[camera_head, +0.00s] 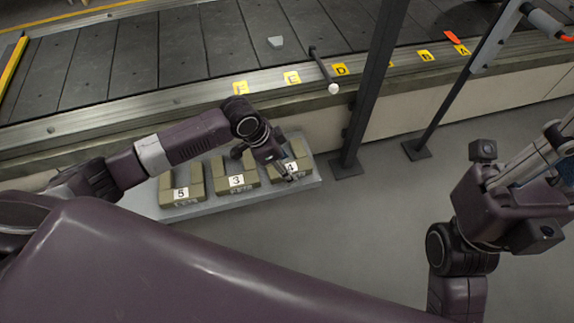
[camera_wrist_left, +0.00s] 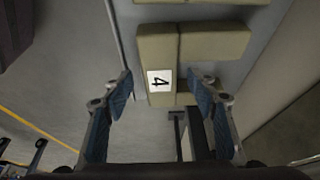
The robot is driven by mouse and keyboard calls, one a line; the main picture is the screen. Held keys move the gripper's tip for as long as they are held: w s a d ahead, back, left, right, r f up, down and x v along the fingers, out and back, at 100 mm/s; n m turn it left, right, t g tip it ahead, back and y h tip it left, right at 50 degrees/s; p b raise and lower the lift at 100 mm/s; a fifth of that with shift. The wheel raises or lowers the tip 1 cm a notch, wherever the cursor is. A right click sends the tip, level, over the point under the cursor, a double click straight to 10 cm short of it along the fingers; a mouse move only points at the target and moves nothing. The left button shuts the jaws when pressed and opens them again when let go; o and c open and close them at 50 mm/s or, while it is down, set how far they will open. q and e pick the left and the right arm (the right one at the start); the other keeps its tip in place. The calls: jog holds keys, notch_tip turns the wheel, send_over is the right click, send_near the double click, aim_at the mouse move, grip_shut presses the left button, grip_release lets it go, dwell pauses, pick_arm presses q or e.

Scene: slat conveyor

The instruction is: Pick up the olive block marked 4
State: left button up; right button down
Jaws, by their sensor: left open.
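The olive block marked 4 (camera_head: 303,162) is the rightmost of three on a low grey platform in the head view. My left gripper (camera_head: 286,174) is over its near part and covers some of it. In the left wrist view the same block (camera_wrist_left: 156,48) lies ahead of the spread fingers, its white 4 label showing between the fingertips. My left gripper (camera_wrist_left: 160,84) is open and holds nothing; whether a finger touches the block is unclear. My right gripper (camera_head: 557,143) is at the right edge of the head view, partly cut off, away from the blocks.
Olive blocks marked 3 (camera_head: 237,181) and 5 (camera_head: 181,194) stand left of it on the platform (camera_head: 311,183). The slat conveyor (camera_head: 187,55) runs behind, with yellow letter tags on its edge. A dark post (camera_head: 366,95) rises right of the platform.

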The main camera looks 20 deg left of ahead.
pick_arm(q)
jog(key=shift+w+d+f, duration=0.15)
jog(key=shift+d+f, duration=0.1)
jog(key=shift+f, duration=0.4)
grip_shut()
